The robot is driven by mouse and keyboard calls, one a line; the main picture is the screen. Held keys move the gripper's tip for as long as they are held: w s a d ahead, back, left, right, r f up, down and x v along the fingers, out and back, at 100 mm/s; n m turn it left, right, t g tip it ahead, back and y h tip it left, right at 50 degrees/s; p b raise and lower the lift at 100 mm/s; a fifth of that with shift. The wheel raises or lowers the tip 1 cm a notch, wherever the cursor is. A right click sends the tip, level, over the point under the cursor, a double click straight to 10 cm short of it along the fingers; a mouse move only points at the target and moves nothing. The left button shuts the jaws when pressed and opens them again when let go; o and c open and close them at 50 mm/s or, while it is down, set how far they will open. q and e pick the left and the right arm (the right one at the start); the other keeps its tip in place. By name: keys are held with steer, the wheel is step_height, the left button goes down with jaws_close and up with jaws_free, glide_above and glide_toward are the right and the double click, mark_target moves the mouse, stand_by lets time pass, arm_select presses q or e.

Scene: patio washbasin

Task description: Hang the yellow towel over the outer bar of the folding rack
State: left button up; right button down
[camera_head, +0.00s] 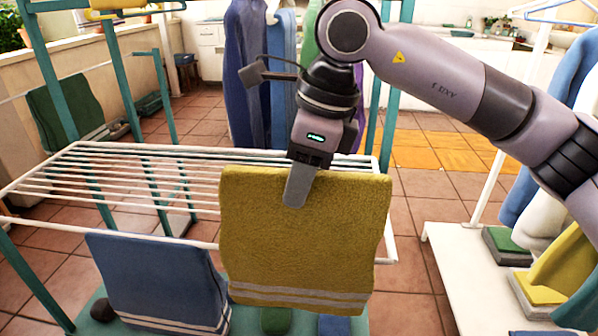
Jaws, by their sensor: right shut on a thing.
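The yellow towel (300,240) with pale stripes near its lower edge hangs spread out in front of the right part of the white folding rack (60,225). My right gripper (298,190) comes down from above and is shut on the towel's top edge, with one finger showing on the front face. The towel's top edge shows higher in the picture than the rack's near outer bar (180,239). The towel hides that bar's right part, and I cannot tell whether they touch. My left gripper is out of view.
A blue towel (160,280) hangs at the near bar, left of the yellow one. More towels (245,70) hang behind the rack. A white stand (470,262) with folded cloths is at the right. The rack's left slats are bare.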

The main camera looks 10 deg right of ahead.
mark_target(299, 248)
step_height(299, 248, down, 11)
steer(key=b, duration=0.7)
steer(key=shift+r+b, duration=0.15)
steer(key=shift+b, duration=0.2)
steer(key=shift+f+b, duration=0.75)
steer(key=shift+f, duration=0.2)
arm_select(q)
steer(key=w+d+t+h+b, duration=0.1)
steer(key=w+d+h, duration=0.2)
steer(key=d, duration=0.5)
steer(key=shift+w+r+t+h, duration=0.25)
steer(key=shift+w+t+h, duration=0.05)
arm_select(e)
steer(key=shift+f, duration=1.05)
steer(key=c, duration=0.8)
jaws_free()
